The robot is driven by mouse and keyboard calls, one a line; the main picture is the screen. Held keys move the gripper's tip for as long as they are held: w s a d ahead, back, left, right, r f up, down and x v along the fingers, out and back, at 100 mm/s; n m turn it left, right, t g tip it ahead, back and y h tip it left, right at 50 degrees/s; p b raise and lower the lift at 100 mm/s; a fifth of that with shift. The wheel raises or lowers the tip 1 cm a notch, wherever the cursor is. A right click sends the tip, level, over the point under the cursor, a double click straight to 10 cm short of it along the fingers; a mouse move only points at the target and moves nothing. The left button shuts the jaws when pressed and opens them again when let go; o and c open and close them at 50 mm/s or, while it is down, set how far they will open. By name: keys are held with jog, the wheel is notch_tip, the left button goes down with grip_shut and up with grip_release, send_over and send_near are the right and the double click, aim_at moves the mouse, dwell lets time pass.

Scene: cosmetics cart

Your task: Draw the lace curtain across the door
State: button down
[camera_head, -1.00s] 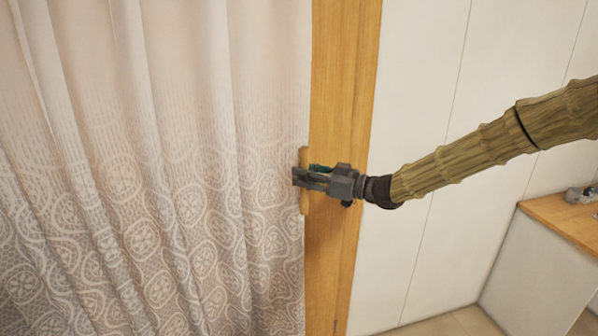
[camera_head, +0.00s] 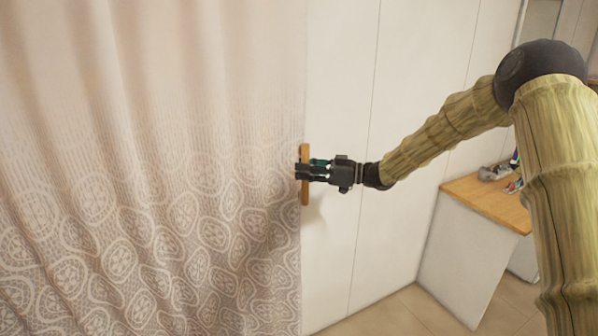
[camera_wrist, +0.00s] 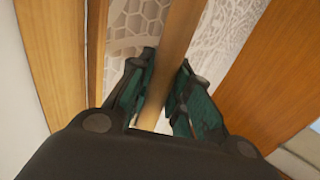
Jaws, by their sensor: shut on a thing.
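The lace curtain (camera_head: 150,190) hangs over the left half of the head view, pale at the top with a white ring pattern on grey-brown lower down. A short upright wooden handle (camera_head: 305,155) is at its right edge. My gripper (camera_head: 303,173) reaches in from the right and is shut on this handle. In the wrist view, the wooden handle (camera_wrist: 182,30) runs between the two green-padded fingers (camera_wrist: 160,95), with patterned lace (camera_wrist: 222,40) behind it. The door frame is not seen in the head view; the curtain covers that side.
A white wall (camera_head: 345,80) stands right of the curtain. A white cabinet with a wooden top (camera_head: 485,205) holds shoe-like items (camera_head: 497,172) at the right. Bare floor (camera_head: 395,315) shows below. Wooden boards (camera_wrist: 50,50) flank the wrist view.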

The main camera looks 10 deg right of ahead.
jog(key=c, duration=1.6)
grip_release()
jog(key=shift+w, duration=0.1)
jog(key=shift+o, duration=0.2)
jog(key=v, duration=1.2)
